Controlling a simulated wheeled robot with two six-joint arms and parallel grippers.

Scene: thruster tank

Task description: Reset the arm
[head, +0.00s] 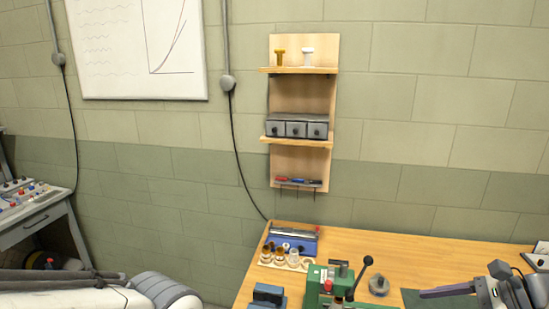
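A green bench device (325,284) stands at the front of the wooden bench. A dark lever with a round black knob (367,261) rises from its right side, tilted up to the right. A red part shows on the device; its lower portion is cut off by the frame. A grey jointed part, apparently my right gripper (445,292), comes in at the lower right and points left, apart from the green device. One dark finger-like bar shows, so its opening is unclear. My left gripper is not in view.
The wooden bench (400,244) is clear toward the back. A blue tray (290,240), a rack of small bottles (285,260), a blue block (267,296) and a grey round part (379,285) stand on it. A shelf board (303,98) hangs above. A white, grey-ended body (60,299) fills the lower left.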

